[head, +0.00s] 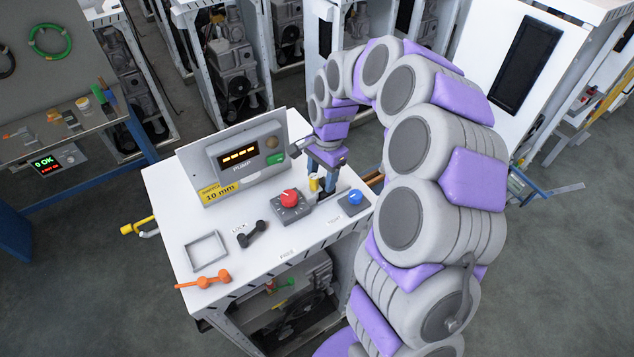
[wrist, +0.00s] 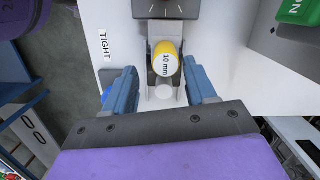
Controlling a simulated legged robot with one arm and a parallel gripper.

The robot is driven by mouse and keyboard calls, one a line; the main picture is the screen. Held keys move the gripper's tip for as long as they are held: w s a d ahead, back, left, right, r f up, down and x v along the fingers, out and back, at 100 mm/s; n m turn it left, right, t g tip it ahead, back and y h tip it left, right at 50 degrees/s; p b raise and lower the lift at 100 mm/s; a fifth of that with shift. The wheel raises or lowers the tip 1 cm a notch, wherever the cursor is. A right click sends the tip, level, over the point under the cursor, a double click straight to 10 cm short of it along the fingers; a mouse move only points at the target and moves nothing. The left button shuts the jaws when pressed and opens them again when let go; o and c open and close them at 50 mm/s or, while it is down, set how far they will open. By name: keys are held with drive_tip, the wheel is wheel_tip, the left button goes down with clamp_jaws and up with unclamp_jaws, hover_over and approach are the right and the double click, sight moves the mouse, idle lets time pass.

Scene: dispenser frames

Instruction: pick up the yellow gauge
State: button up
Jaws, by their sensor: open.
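The yellow gauge (wrist: 166,52) is a short cylinder with a white end face marked "10 mm", seen in the wrist view. It stands over a grey block, between my two blue fingers with a gap on each side. In the head view, a small yellow and white part of the gauge (head: 314,184) shows beside the fingers. My gripper (wrist: 159,76) is open, its fingers on either side of the gauge, holding nothing. In the head view my gripper (head: 322,184) is low over the white bench, between the red knob and the blue knob.
On the white bench (head: 165,188) are a red knob (head: 289,198), a blue knob (head: 355,197), a black lever (head: 252,234), an empty grey frame (head: 206,251) and an orange handle (head: 205,280). The pump panel (head: 237,160) stands behind.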

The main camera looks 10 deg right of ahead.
drive_tip(key=shift+f, duration=0.5)
drive_tip(key=a, duration=0.3)
drive_tip(key=shift+a, duration=0.35)
drive_tip(key=shift+c, duration=1.2)
drive_tip(key=shift+a, duration=0.3)
drive_tip(key=shift+c, duration=1.6)
drive_tip(key=d, duration=0.3)
clamp_jaws()
drive_tip(key=shift+a+r, duration=0.1)
drive_tip(key=shift+a, duration=0.25)
